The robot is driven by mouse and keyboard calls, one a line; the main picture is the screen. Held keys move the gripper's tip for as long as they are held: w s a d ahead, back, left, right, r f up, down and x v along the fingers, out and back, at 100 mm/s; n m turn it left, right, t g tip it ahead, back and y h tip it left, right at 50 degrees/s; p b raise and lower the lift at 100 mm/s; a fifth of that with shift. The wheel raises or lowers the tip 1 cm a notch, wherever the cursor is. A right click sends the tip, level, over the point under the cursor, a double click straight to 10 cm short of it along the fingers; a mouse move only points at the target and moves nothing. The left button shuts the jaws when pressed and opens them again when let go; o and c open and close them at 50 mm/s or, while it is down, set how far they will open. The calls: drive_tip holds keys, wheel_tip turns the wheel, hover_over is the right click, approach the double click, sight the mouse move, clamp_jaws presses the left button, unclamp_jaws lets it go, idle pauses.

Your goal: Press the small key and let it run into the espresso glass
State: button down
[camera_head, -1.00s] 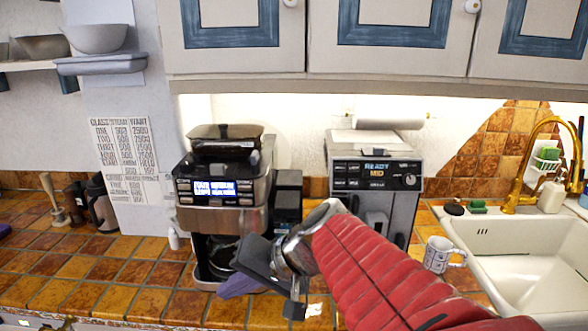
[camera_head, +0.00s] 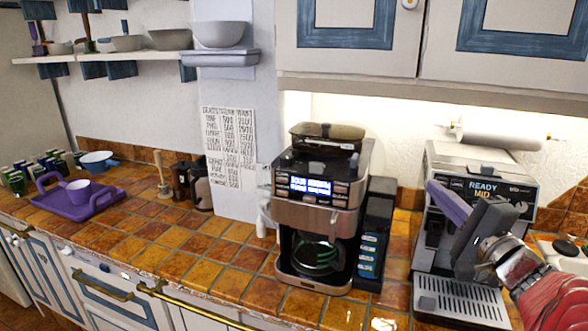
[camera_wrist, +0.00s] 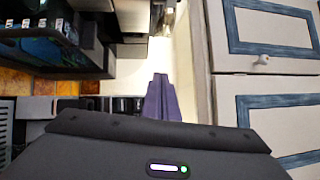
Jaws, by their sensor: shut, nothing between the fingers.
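The espresso machine (camera_head: 478,160) stands at the right in the head view. Its display reads READY MID, and a slotted drip tray (camera_head: 460,299) sits at its foot. My gripper (camera_head: 434,188) is in front of the machine, its purple fingers shut and empty, pointing up and left. They cover part of the panel, so I cannot single out the small key or tell whether they touch the machine. In the wrist view the shut fingers (camera_wrist: 160,82) point away into free space. I cannot make out an espresso glass; the area under the spout is partly hidden.
A coffee maker (camera_head: 318,200) with a glass carafe stands left of the espresso machine. A narrow black rack (camera_head: 373,240) stands between them. A purple tray (camera_head: 103,201) with a cup lies far left. Wall cabinets (camera_head: 350,38) hang above. The tiled counter left of the coffee maker has free room.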

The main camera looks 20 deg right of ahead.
sight(441, 182)
drive_tip(key=d, duration=0.1)
drive_tip(key=s+d+h, duration=0.1)
drive_tip(key=d+r+m, duration=0.1)
drive_tip(key=shift+s+r+t+h, duration=0.1)
drive_tip(key=shift+s+t+h, duration=0.2)
drive_tip(key=shift+h, duration=0.1)
drive_tip(key=shift+w, duration=0.1)
drive_tip(key=w+d+f, duration=0.3)
drive_tip(key=w+d, duration=0.1)
drive_tip(key=w, duration=0.2)
drive_tip(key=shift+w+d+f, duration=0.2)
drive_tip(key=shift+d+f, duration=0.05)
drive_tip(key=shift+f, duration=0.15)
idle(1.8)
drive_tip(key=shift+w+d+f, duration=0.3)
drive_tip(key=shift+w+d, duration=0.15)
drive_tip(key=shift+w, duration=0.1)
idle(1.2)
drive_tip(key=shift+s+r, duration=0.1)
idle(0.3)
drive_tip(key=shift+s+a+r, duration=0.3)
drive_tip(key=shift+s+a, duration=0.15)
drive_tip(key=shift+s, duration=0.1)
